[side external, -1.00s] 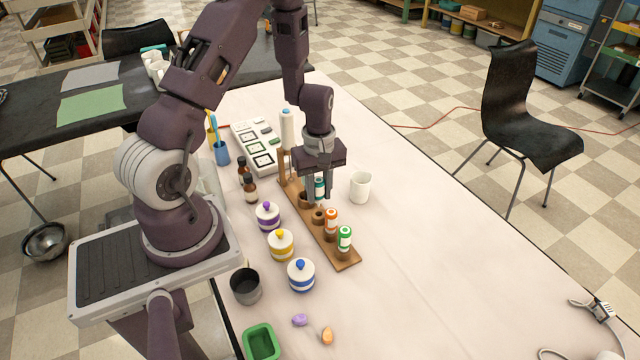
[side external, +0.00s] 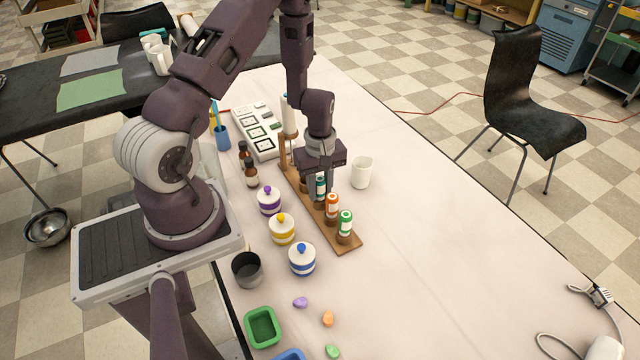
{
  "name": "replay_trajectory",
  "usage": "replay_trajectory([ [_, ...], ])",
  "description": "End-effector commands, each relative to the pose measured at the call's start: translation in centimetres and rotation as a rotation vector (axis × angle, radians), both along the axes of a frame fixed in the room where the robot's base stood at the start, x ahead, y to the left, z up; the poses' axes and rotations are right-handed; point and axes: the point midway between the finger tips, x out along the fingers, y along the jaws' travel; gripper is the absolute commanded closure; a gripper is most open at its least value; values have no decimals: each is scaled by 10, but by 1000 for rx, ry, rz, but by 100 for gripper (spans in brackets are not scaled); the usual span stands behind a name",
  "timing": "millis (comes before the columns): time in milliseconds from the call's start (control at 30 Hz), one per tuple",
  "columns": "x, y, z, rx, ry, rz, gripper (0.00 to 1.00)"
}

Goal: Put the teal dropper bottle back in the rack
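The teal dropper bottle (side external: 320,187) is upright between the fingers of my gripper (side external: 319,182), which is shut on it. The bottle stands at a place in the wooden rack (side external: 348,246), just behind the orange-labelled bottle (side external: 332,206). Its lower end is at the holder there; I cannot tell whether it is fully seated. The orange bottle and the green-labelled bottle (side external: 345,222) stand upright in the rack's front places. My gripper partly hides the rack's back part.
A white cup (side external: 361,172) stands close to the right of my gripper. Lidded jars with purple (side external: 269,201), yellow (side external: 282,229) and blue (side external: 302,260) bands stand left of the rack, with brown bottles (side external: 251,174) behind.

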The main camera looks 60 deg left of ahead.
Motion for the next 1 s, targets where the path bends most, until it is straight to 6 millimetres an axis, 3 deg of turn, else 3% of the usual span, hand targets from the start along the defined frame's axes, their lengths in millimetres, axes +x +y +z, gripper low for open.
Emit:
replay_trajectory([
  [167,0,0,0,1,-1,0,79],
  [333,0,0,0,1,-1,0,49],
  [533,0,0,0,1,0,0,49],
  [667,0,0,0,1,0,0,31],
  [1000,0,0,4,1,-1,0,31],
])
